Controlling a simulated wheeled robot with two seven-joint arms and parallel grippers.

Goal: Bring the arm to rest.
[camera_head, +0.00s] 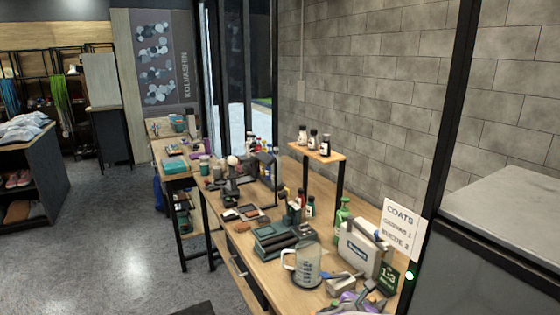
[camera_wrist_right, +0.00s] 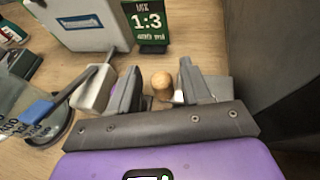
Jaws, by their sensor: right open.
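My right gripper (camera_head: 364,292) is at the bottom edge of the head view, low over the near end of the wooden workbench (camera_head: 270,268). In the right wrist view its two grey fingers (camera_wrist_right: 158,88) stand apart. A round wooden knob (camera_wrist_right: 162,82) shows between them in that view; I cannot tell how far below the fingers it is or what it belongs to. No object is gripped. My left gripper is not in view.
A dark post (camera_head: 440,140) rises at the right. Open floor (camera_head: 105,235) lies left.

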